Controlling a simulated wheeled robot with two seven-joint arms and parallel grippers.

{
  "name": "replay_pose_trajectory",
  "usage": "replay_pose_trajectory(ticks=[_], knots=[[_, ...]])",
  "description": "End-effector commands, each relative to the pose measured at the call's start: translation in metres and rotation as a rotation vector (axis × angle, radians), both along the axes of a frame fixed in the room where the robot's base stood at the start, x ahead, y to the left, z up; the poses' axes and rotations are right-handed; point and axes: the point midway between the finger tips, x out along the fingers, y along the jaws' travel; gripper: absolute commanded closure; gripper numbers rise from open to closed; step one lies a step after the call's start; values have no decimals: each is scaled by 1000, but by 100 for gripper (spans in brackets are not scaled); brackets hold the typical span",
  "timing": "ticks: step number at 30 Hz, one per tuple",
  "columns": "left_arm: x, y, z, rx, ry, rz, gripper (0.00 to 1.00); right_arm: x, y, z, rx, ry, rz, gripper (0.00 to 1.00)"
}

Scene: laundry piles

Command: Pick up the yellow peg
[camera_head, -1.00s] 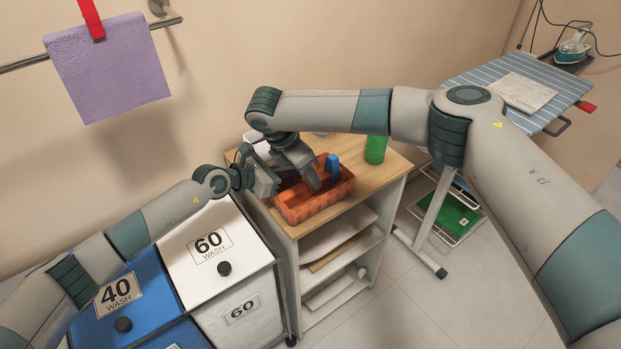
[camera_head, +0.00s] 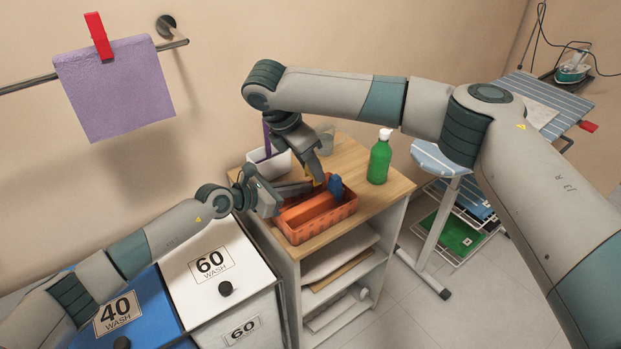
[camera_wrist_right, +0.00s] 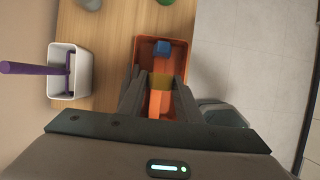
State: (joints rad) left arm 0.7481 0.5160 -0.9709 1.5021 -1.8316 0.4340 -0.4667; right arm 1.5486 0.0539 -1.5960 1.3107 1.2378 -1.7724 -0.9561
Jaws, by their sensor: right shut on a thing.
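The yellow peg (camera_head: 311,172) is mostly hidden between the fingers of my right gripper (camera_head: 318,177) in the head view.
A green bottle (camera_head: 379,160) stands right of the basket. A white container (camera_head: 268,163) with a purple stick and a clear cup (camera_head: 326,141) stand behind. Laundry bins (camera_head: 215,265) stand at left. A purple cloth (camera_head: 115,85) hangs from a rail.

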Motion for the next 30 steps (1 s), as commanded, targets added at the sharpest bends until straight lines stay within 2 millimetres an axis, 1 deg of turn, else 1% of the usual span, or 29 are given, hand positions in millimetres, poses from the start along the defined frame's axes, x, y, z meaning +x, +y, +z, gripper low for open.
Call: replay_pose_trajectory(ticks=[1, 5, 17, 20, 21, 30], knots=[[0, 0, 0, 0, 0, 0, 100, 0, 0, 4, 0, 0, 0, 90], [0, 0, 0, 0, 0, 0, 100, 0, 0, 8, 1, 1, 0, 90], [0, 0, 0, 0, 0, 0, 100, 0, 0, 9, 0, 0, 0, 90], [0, 0, 0, 0, 0, 0, 79, 0, 0, 9, 0, 0, 0, 90], [0, 0, 0, 0, 0, 0, 76, 0, 0, 8, 0, 0, 0, 90], [0, 1, 0, 0, 0, 0, 76, 0, 0, 8, 0, 0, 0, 90]])
